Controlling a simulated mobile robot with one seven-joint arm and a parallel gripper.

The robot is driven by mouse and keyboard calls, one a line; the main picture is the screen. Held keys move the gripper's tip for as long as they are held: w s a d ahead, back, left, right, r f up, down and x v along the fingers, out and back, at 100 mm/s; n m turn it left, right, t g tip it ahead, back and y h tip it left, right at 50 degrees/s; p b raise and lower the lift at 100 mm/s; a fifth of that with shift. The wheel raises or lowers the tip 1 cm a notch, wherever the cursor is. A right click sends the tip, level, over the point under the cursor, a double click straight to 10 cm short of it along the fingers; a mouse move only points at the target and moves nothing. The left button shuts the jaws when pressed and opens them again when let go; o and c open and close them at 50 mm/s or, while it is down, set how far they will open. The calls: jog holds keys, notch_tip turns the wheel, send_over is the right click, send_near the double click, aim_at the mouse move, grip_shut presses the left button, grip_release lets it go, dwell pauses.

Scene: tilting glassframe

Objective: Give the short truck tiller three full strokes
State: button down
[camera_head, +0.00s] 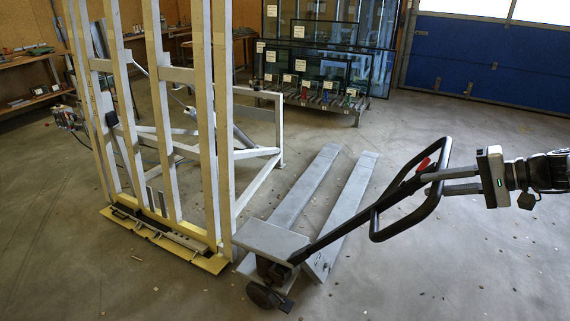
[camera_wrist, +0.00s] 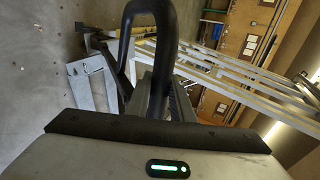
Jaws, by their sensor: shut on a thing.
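The pallet truck (camera_head: 272,241) stands on the floor with its two grey forks pointing away. Its black tiller (camera_head: 338,231) slopes up to the right from the truck's front, well down from upright. The tiller ends in a black loop handle (camera_head: 376,222) with a red lever (camera_head: 423,164). My gripper (camera_head: 428,184) comes in from the right and is shut on the loop's upper right part.
A tall cream tilting frame (camera_head: 222,120) stands left of the truck, close to its forks. A rack of glass panes (camera_head: 320,65) stands at the back, and a blue door (camera_head: 490,62) is at the back right. Open floor lies in front and to the right.

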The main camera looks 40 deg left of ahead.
jog(key=a+r, duration=0.2)
jog(key=a, duration=0.1)
jog(key=a+r+p, duration=0.1)
jog(key=shift+s+a, duration=0.1)
jog(key=shift+a, duration=0.15)
jog(key=a+r+p, duration=0.3)
jog(key=a+r, duration=0.2)
jog(key=a, duration=0.6)
jog(key=shift+s+p, duration=0.25)
jog(key=shift+p, duration=0.05)
jog(key=shift+r, duration=0.1)
jog(key=d+f+b, duration=0.3)
jog(key=d+f, duration=0.2)
jog(key=d, duration=0.6)
jog(key=shift+w+f+b, duration=0.2)
jog(key=shift+w+b, duration=0.05)
jog(key=shift+b, duration=0.15)
jog(key=shift+d, duration=0.1)
